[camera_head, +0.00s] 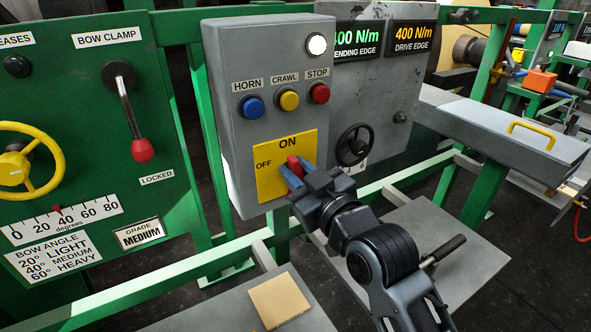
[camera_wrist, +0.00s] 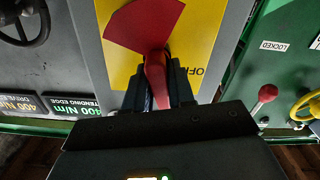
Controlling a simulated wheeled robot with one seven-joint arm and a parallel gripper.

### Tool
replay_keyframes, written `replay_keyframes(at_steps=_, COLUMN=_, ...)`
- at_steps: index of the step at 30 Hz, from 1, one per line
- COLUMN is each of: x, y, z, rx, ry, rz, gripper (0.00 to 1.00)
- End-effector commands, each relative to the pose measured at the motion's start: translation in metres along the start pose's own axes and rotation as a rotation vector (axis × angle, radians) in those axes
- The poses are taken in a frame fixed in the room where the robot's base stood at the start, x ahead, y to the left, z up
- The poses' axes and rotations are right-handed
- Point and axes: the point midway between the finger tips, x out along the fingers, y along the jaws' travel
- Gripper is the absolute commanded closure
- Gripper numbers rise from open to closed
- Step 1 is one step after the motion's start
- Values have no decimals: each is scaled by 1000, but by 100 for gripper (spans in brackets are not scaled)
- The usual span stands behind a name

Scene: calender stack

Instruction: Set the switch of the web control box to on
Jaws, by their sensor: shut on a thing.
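The web control box (camera_head: 262,60) is grey and stands in the middle of the head view. Its switch has a yellow plate (camera_head: 268,187) marked ON at the top and OFF at the left. The red switch handle (camera_head: 292,163) is at the plate's right side, partly hidden by my gripper. In the wrist view the red switch (camera_wrist: 142,24) has a broad part against the yellow plate and a narrow lever between the fingers. My gripper (camera_head: 293,173) is shut on this handle. Which label the handle points to is hard to tell.
Above the plate are a blue HORN button (camera_head: 252,107), a yellow CRAWL button (camera_head: 289,100), a red STOP button (camera_head: 319,93) and a white lamp (camera_head: 316,45). A black handwheel (camera_head: 355,145) is close right. A green panel (camera_head: 80,100) with the bow clamp lever (camera_head: 131,115) stands left.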

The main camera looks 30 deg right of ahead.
Motion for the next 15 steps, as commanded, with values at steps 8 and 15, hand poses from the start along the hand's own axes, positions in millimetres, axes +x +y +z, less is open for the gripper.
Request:
replay_keyframes(at_steps=8, x=0, y=3, z=1, rx=175, ry=-3, rz=0, gripper=100)
replay_keyframes(at_steps=15, x=0, y=4, z=2, rx=253, ry=-4, rz=0, gripper=100)
